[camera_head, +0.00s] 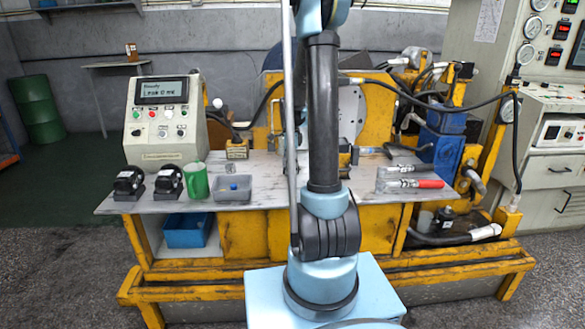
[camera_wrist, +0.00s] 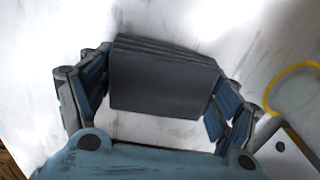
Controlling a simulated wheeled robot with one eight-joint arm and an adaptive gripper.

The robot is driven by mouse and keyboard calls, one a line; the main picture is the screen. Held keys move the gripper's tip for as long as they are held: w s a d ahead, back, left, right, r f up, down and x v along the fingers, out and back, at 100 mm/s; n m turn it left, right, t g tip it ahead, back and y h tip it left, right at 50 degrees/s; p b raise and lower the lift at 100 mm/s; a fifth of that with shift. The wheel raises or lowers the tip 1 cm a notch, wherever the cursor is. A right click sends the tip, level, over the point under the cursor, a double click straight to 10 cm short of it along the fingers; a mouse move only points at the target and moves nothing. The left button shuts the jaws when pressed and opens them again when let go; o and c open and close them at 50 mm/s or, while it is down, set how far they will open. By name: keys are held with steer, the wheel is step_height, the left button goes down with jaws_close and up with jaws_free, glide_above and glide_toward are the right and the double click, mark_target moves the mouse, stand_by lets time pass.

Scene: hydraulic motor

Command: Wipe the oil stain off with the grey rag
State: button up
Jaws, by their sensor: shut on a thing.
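The grey rag (camera_wrist: 163,82) shows in the wrist view as a dark grey folded block with layered edges. My gripper (camera_wrist: 160,95) is shut on it, with one finger at its left side and one at its right. A pale grey-white surface lies behind the rag, with faint grey smudges; I cannot tell whether the rag touches it. No clear oil stain shows in either view. In the head view my arm stands in front of the middle of the workbench (camera_head: 262,190) and hides the gripper and the rag.
On the left of the bench are a control box (camera_head: 162,120), two black parts, a green cup (camera_head: 196,181) and a grey tray (camera_head: 233,189) holding a blue item. Tools with a red handle (camera_head: 428,184) lie at the right. Yellow machinery and hoses stand behind.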

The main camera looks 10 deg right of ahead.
steer(key=shift+r, duration=3.95)
